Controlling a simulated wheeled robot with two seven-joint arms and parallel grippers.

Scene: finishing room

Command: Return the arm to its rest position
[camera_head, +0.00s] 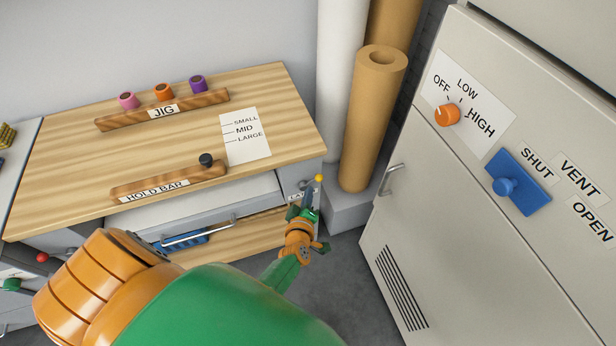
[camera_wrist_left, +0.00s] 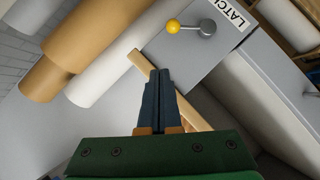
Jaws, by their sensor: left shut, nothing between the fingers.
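My left arm, green and orange, comes in from the bottom left in the head view. Its left gripper (camera_head: 309,190) is in front of the bench's right front corner, close to a latch with a yellow knob (camera_head: 319,178). In the left wrist view the left gripper (camera_wrist_left: 159,74) has its dark fingers together with nothing between them. There the yellow latch knob (camera_wrist_left: 173,26) is beyond the fingertips, apart from them, beside a LATCH label (camera_wrist_left: 232,14). My right gripper is in neither view.
A wooden bench (camera_head: 60,170) holds a JIG rack (camera_head: 205,103) with three coloured rings and a HOLD BAR (camera_head: 135,191) with a black knob. Tall rolls (camera_head: 372,120) stand behind. A grey cabinet (camera_head: 400,190) with an orange dial (camera_head: 447,115) and blue slider (camera_head: 520,190) is at right.

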